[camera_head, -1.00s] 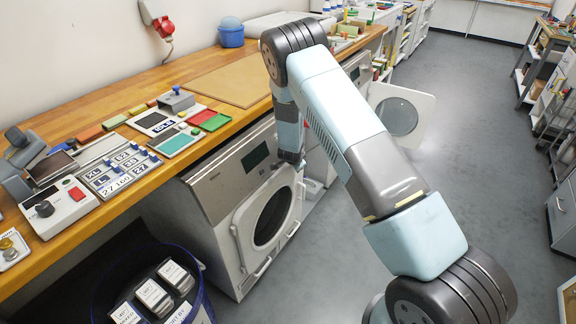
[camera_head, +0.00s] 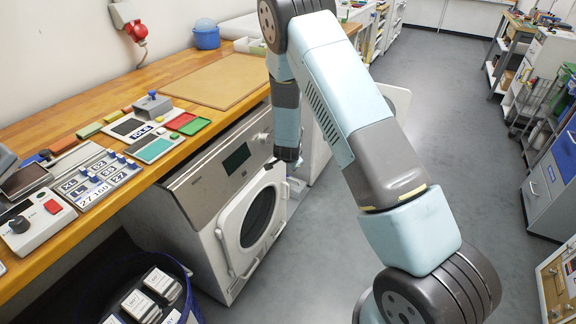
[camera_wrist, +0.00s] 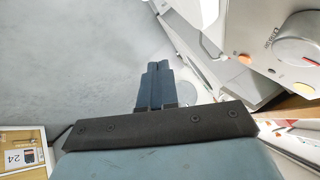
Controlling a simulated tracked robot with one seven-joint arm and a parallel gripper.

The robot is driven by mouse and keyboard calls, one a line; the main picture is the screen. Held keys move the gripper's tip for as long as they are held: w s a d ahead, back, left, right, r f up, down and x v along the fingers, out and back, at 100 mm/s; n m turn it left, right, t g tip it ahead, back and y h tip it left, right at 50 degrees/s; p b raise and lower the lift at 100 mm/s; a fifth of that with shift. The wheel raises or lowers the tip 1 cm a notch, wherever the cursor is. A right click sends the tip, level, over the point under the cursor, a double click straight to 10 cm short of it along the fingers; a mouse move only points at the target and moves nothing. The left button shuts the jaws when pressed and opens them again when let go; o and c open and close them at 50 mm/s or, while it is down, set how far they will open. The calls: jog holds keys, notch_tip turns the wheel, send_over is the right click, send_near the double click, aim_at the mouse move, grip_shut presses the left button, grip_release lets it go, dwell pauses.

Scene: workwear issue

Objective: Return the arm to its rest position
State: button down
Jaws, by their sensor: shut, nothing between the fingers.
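My gripper (camera_wrist: 158,68) shows in the wrist view with its two blue-grey fingers together and nothing between them. In the head view my arm reaches up from the lower right and bends down at the top. Its end hangs in front of the near washing machine (camera_head: 208,190), close to the upper right of the round door (camera_head: 226,238); the fingertips are hard to make out there. In the wrist view the fingers point over grey floor, with a white machine and its control knob (camera_wrist: 298,40) to the right.
A wooden counter (camera_head: 90,108) along the left holds a control box with a red button (camera_head: 52,207), size-label blocks (camera_head: 98,178) and coloured trays (camera_head: 194,126). A dark blue bin (camera_head: 192,284) with labelled packs stands at lower left. The floor (camera_head: 450,130) to the right is open.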

jog(key=d+r+m+t+h, duration=0.1)
jog(key=d+r+m, duration=0.2)
jog(key=r+m, duration=0.3)
jog(key=s+d+r+m+h, duration=0.1)
jog(key=d+r+m, duration=0.25)
jog(key=r, duration=0.45)
jog(key=d+r+m+t+h, duration=0.1)
jog(key=d+r+m, duration=0.1)
jog(key=r+m, duration=0.4)
jog(key=s+d+r+m+g+h, duration=0.1)
jog(key=s+d+r+m, duration=0.4)
jog(key=r+m, duration=0.25)
jog(key=s+d+r+m+g+h, duration=0.1)
jog(key=s+d+r+m, duration=0.35)
jog(key=r+m, duration=0.3)
jog(key=s+d+r+m+g+y, duration=0.1)
jog(key=s+r+m, duration=0.3)
jog(key=s+m, duration=0.4)
jog(key=s+d+r+m+g+y, duration=0.1)
jog(key=s+d+r+m, duration=0.1)
jog(key=s+r+m, duration=0.45)
jog(key=s+a+m+y, duration=0.2)
jog(key=s+a+m, duration=0.1)
jog(key=s+m, duration=0.5)
jog(key=s+a+r+m+y, duration=0.1)
jog(key=s+a+m+y, duration=0.1)
jog(key=s+m, duration=0.5)
jog(key=shift+s+a+m+y, duration=0.35)
jog(key=shift+s+a, duration=0.5)
jog(key=shift+s, duration=0.45)
